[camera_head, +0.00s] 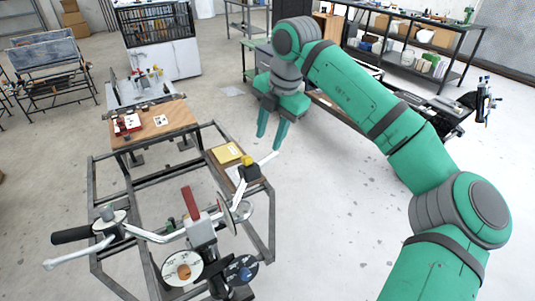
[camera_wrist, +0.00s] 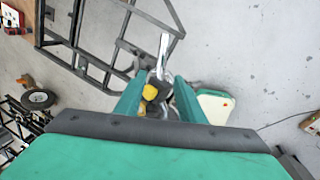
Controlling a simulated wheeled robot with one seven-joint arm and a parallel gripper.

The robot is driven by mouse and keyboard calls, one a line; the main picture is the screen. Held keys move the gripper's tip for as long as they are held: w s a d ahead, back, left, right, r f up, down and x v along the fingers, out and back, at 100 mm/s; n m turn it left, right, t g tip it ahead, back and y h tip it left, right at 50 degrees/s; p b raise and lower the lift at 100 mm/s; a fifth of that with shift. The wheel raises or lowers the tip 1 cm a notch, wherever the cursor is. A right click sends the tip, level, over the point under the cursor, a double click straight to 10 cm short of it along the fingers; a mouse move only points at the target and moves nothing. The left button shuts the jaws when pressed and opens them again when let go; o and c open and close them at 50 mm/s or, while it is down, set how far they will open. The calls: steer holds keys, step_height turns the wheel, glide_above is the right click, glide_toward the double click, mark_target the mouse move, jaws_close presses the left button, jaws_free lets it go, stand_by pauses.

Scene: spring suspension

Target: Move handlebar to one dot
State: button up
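A white dial (camera_head: 172,272) with markings sits below the stem; I cannot make out a single dot. My gripper (camera_head: 271,139) is open, pointing down, with its fingertips close to the lever's end. In the wrist view the yellow part (camera_wrist: 150,92) and the silver lever (camera_wrist: 163,52) appear between the spread fingers (camera_wrist: 158,98); contact is unclear.
A grey metal frame (camera_head: 100,205) surrounds the handlebar stand. A wooden board (camera_head: 155,125) with small red and white items lies on it. A yellow box (camera_head: 226,153) is beside the right arm of the bar.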

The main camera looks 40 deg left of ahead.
mark_target(263, 161)
steer(key=x, duration=0.9)
steer(key=shift+s+d+f, duration=0.1)
steer(key=shift+s+f, duration=0.1)
steer(key=shift+f, duration=0.2)
jaws_close()
